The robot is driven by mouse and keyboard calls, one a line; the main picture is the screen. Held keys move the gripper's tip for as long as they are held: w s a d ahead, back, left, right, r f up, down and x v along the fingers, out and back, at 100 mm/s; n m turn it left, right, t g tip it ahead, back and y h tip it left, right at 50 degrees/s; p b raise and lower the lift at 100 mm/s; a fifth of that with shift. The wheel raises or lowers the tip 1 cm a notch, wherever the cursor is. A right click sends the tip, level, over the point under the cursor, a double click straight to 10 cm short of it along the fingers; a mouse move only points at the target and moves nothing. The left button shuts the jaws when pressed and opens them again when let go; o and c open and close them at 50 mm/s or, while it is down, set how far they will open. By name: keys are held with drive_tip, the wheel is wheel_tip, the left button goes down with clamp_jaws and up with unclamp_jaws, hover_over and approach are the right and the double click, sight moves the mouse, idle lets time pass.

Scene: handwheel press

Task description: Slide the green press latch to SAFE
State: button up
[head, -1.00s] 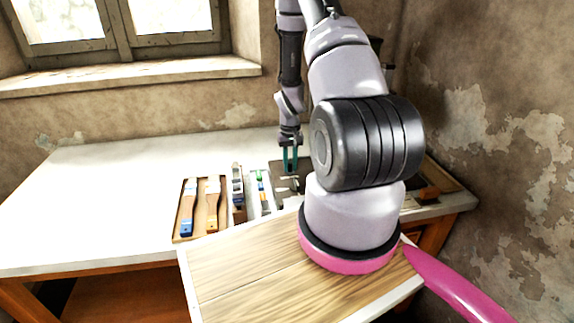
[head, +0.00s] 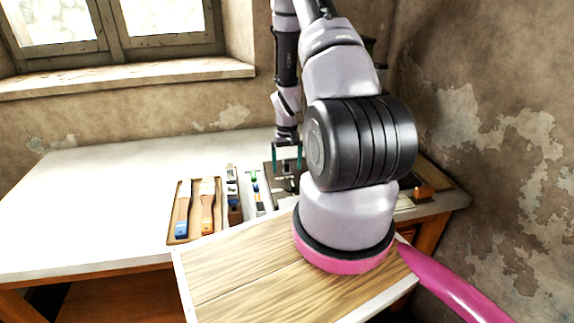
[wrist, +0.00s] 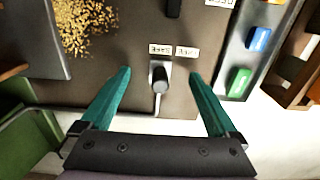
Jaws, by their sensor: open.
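My gripper (wrist: 160,74) is open, with one teal finger on each side of a small dark knob (wrist: 160,76) on a bent metal rod. Neither finger visibly touches the knob. The knob and rod look like the press latch; the knob looks dark grey, not green. Two small pale labels, one on the left (wrist: 160,48) and one on the right (wrist: 186,51), sit just beyond it on a dark plate (wrist: 120,60). The left label seems to read SAFE. In the head view my gripper (head: 287,163) hangs over the bench, and the latch is too small to make out.
A tray with colored blocks (wrist: 239,82) lies right of the plate. Golden shavings (wrist: 85,25) lie at upper left, and a green part (wrist: 22,145) is at lower left. A brush tray (head: 174,225) stands on the white bench (head: 100,200), whose left side is clear.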

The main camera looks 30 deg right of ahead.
drive_tip(key=shift+r, duration=4)
